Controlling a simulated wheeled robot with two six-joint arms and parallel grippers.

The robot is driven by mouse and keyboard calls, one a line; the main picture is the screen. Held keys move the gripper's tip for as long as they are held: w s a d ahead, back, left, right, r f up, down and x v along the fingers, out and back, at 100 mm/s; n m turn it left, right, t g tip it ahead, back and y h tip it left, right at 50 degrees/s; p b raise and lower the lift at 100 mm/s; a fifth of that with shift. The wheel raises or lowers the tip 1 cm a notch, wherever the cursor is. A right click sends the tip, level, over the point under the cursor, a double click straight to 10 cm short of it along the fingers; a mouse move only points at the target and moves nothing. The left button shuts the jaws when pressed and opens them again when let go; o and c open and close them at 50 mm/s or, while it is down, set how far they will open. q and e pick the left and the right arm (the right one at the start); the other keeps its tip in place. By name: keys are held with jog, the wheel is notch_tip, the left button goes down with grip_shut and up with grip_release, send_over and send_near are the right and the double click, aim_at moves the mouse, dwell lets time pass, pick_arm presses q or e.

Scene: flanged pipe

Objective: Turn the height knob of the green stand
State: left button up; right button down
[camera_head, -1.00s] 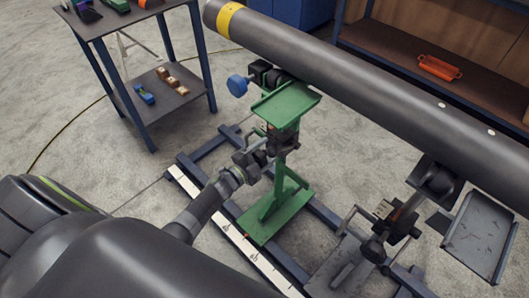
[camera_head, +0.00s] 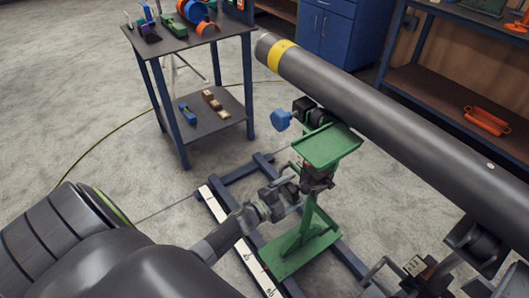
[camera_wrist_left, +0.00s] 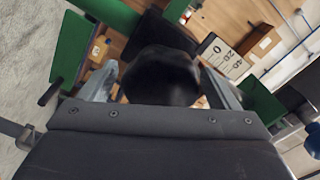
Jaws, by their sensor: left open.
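The green stand (camera_head: 328,147) stands upright under the front part of the dark pipe (camera_head: 390,112), with a green tray-like plate and a green foot. My left gripper (camera_head: 290,195) is at its post, just below the plate. In the left wrist view a round black knob (camera_wrist_left: 160,77) lies between the two grey fingers of my open left gripper (camera_wrist_left: 157,84). Whether the fingers touch it I cannot tell. In the head view the knob is hidden or too small to make out by the gripper. My right gripper is not in view.
A blue knob (camera_head: 281,120) sticks out beside the rollers above the plate. A second stand (camera_head: 475,245) holds the pipe at the lower right. A dark frame with a white scale strip (camera_head: 237,245) runs along the floor. A tool table (camera_head: 215,115) stands behind at the left.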

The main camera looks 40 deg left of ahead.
pick_arm(q)
jog(key=v, duration=1.5)
jog(key=shift+a, duration=0.1)
